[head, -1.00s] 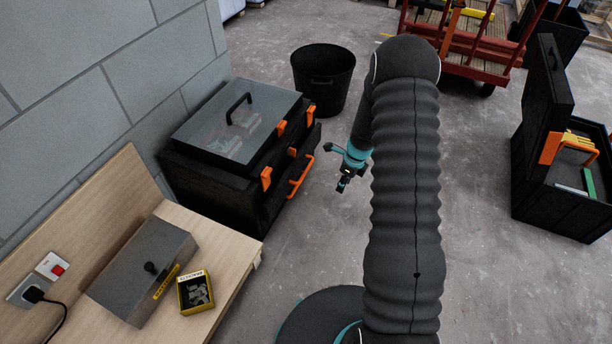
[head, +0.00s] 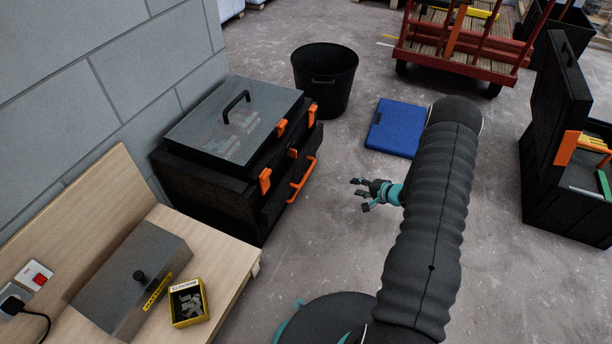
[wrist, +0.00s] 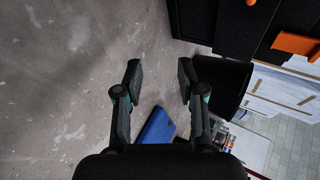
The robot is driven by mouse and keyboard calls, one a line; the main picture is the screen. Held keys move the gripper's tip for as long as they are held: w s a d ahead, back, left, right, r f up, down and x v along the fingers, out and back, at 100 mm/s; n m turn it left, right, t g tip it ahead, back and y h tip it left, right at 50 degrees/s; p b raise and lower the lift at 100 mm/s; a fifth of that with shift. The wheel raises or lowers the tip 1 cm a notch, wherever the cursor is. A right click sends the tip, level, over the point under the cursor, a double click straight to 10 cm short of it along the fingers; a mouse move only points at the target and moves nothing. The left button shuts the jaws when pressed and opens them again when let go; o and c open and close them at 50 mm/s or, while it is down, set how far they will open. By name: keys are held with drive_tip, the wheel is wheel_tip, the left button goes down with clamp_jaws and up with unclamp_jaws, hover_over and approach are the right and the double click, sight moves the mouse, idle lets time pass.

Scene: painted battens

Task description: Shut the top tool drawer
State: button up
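The black tool chest (head: 205,190) stands against the block wall, with a clear-topped lid, orange latches and an orange bar handle (head: 302,180) on its front. I cannot clearly tell how far its top drawer stands out. My gripper (head: 360,194) is open and empty over the floor, right of the chest and apart from the handle, with its fingers pointing left. In the wrist view my gripper (wrist: 159,76) shows its two fingers wide apart with nothing between them. The dark chest (wrist: 220,25) fills the upper right there, with an orange part (wrist: 296,43) at the edge.
A wooden bench (head: 225,262) with a grey box (head: 130,280) and a yellow tray (head: 188,322) stands at lower left. A black bucket (head: 325,95) and a blue panel (head: 396,126) lie beyond. An open black case (head: 560,185) is at right. Floor before the chest is clear.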

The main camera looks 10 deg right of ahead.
sight(306, 174)
drive_tip(key=s+a+r+n+y, duration=0.3)
drive_tip(key=a+r+n+y, duration=0.1)
drive_tip(key=a+r+y, duration=0.3)
drive_tip(key=shift+g+h, duration=0.3)
drive_tip(key=shift+h, duration=0.1)
drive_tip(key=x, duration=0.9)
drive_tip(key=b+x, duration=0.1)
drive_tip(key=x, duration=0.4)
drive_tip(key=shift+a+r, duration=0.15)
drive_tip(key=shift+r, duration=0.1)
clamp_jaws()
drive_tip(key=shift+w, duration=0.1)
